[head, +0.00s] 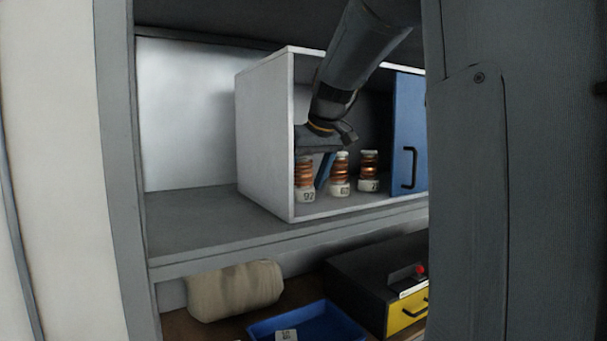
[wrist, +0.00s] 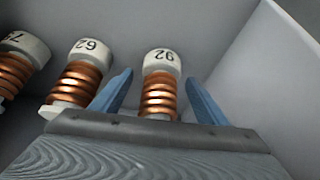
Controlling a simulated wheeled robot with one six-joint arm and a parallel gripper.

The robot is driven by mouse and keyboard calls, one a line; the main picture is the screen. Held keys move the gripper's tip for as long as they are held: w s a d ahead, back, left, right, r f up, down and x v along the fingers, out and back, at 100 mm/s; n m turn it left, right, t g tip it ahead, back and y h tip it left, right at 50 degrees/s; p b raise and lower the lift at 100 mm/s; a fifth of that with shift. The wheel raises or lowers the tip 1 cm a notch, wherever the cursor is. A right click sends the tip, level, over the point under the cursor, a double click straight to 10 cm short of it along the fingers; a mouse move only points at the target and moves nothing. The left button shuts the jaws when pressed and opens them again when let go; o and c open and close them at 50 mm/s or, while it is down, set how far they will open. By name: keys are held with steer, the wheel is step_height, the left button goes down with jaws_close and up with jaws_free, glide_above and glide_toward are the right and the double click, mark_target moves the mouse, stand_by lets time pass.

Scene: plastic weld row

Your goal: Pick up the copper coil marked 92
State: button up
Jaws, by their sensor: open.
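The copper coil marked 92 (head: 305,182) stands upright at the left end of a short row inside the white box on the shelf. In the wrist view the same coil (wrist: 159,92) is between the two blue fingers of my gripper (wrist: 159,77). The fingers are open, with a gap on each side of the coil. In the head view my gripper (head: 316,165) reaches in from above; one blue finger shows between coil 92 and its neighbour.
A coil marked 62 (wrist: 77,79) stands just left in the wrist view, close to a finger; another coil (wrist: 14,68) is beyond it. The white box (head: 262,130) has a side wall near coil 92. A blue door (head: 407,125) is at its right. A blue tray (head: 330,320) lies below.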

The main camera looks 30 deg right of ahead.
steer(key=shift+w+f, duration=0.1)
steer(key=shift+f, duration=0.15)
steer(key=c, duration=1.4)
steer(key=shift+c, duration=0.3)
steer(key=shift+r+b, duration=0.25)
steer(key=shift+b, duration=0.15)
steer(key=s, duration=1.6)
steer(key=shift+d+r, duration=0.3)
steer(key=s+p, duration=0.1)
steer(key=p, duration=0.3)
steer(key=shift+s+f+p, duration=0.1)
steer(key=shift+s+p, duration=0.3)
